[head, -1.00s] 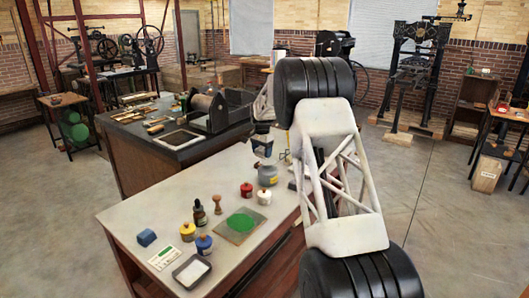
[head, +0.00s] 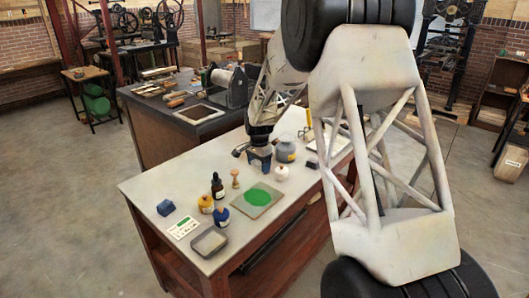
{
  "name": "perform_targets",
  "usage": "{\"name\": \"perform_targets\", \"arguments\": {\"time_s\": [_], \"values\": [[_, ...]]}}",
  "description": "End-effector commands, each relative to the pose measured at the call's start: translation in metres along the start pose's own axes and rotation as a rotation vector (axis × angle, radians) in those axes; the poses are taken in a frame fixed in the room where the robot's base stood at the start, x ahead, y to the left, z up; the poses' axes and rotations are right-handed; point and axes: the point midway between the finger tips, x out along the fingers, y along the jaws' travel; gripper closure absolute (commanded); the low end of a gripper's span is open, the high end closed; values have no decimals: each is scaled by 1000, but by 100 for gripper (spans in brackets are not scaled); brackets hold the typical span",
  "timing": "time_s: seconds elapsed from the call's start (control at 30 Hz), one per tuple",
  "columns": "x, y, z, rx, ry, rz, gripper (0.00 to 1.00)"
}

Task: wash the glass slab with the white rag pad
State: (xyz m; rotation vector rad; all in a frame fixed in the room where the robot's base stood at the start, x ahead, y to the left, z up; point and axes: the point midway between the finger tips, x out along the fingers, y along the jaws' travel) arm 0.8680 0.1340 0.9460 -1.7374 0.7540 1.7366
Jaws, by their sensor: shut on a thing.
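The glass slab (head: 259,201) lies flat on the pale tabletop, with a round green ink patch (head: 257,196) on it. A small white rounded thing with a knob, apparently the rag pad (head: 281,175), stands behind it and to the right. My gripper (head: 259,168) points down close to the table, behind the slab and just left of the white thing. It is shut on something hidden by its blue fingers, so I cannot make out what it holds. Neither the slab nor the white thing is visibly touched by it.
A grey pot (head: 286,151) stands behind the white thing. A wooden knob-topped piece (head: 235,178), dropper bottle (head: 217,186), yellow pot (head: 206,204), blue pot (head: 222,217), tray (head: 225,245), card (head: 183,227) and blue block (head: 166,208) stand left of the slab.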

Motion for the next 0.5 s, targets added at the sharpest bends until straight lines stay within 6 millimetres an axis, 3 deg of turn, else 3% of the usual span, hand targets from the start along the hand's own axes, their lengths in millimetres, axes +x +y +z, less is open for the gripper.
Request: {"name": "perform_targets", "arguments": {"time_s": [0.2,0.5], "values": [[11,29,48,-2,0,0,54],[21,54,84,-2,0,1,54]]}}
